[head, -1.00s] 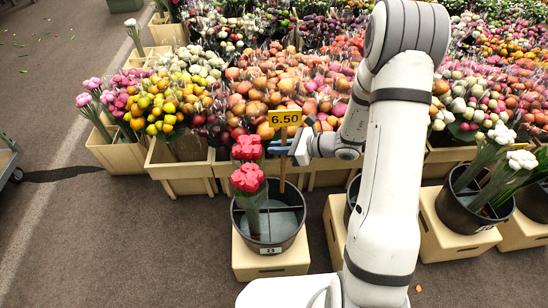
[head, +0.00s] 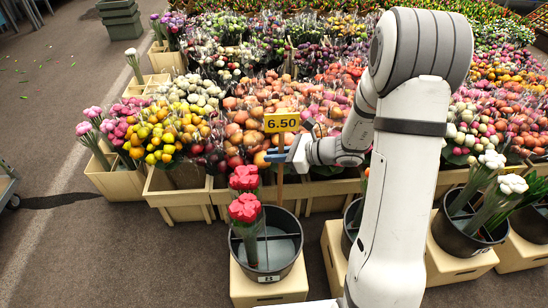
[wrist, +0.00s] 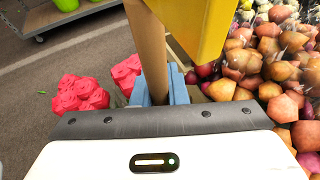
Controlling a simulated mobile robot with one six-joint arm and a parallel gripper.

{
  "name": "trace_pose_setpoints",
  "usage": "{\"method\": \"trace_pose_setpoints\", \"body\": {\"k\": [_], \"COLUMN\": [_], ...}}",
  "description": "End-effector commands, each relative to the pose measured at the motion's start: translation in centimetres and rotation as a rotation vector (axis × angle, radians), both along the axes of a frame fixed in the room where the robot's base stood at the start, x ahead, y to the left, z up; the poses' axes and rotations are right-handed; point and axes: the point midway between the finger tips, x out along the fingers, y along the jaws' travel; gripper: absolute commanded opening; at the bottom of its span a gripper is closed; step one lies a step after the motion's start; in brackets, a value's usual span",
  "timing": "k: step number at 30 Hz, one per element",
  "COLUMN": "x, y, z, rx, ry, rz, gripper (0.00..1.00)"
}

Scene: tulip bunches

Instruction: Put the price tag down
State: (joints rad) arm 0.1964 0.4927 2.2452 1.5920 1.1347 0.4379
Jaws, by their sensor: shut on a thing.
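The price tag (head: 282,122) is a yellow board reading 6.50 on a wooden stick (head: 280,183), held upright. My gripper (head: 279,156) is shut on the stick just below the board. In the wrist view the stick (wrist: 148,55) stands between the blue fingertips (wrist: 158,94), with the yellow board (wrist: 195,22) close above. The stick's lower end appears near the far rim of the dark round bucket (head: 240,262); I cannot tell if it is inside. Red tulips (head: 245,208) stand on the bucket's left side; they also show in the wrist view (wrist: 80,95).
The bucket stands on a cream crate (head: 245,290). Crates of wrapped flower bunches (head: 265,110) fill the area behind. Buckets with white tulips (head: 487,195) stand at the right. My arm hides part of the middle. Grey floor (head: 95,250) is clear at the left.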

Motion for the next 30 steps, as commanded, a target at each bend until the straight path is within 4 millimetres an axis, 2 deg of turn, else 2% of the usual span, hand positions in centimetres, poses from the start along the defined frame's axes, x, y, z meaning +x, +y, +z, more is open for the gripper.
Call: {"method": "trace_pose_setpoints", "body": {"k": [5, 10, 16, 21, 30], "x": [1.3, 3.0, 3.7, 3.7, 3.7], "y": [-1.5, -5.0, -8.5, -9.5, -9.6], "z": [-0.3, -1.2, -2.4, -2.7, -2.7], "rx": [0.018, 0.022, 0.007, -0.001, -0.001], "ry": [-0.01, -0.015, -0.003, 0.003, 0.002], "rz": [-0.148, -0.4, -0.617, -0.675, -0.674], "gripper": [0.0, 0.0, 0.0, 0.0, 0.0]}}
